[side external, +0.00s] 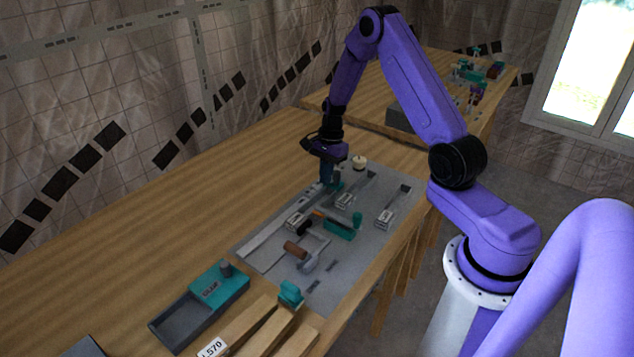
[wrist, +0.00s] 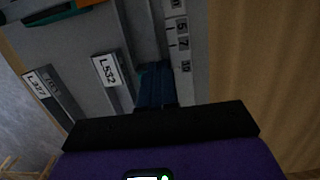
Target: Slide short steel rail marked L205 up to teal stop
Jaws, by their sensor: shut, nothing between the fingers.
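My gripper (side external: 327,180) is shut and empty, pointing down at the far end of the grey panel (side external: 330,285). In the wrist view its dark blue fingers (wrist: 155,85) are over a long groove beside a numbered scale (wrist: 183,40). A small teal piece (side external: 337,185), perhaps the stop, sits close beside the fingers. Three short blocks with white labels show on the panel: one at the left (side external: 295,219), one in the middle (side external: 343,201), one at the right (side external: 385,217). The wrist view shows labels L532 (wrist: 106,70) and L327 (wrist: 42,87). I cannot read L205 anywhere.
A teal block with an upright part (side external: 342,230) and a brown-handled clamp (side external: 297,250) stand on the panel. A white round knob (side external: 359,162) is behind it. A teal-and-grey tray (side external: 205,300) and wooden bars marked L570 (side external: 245,322) lie in front. The table's left side is clear.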

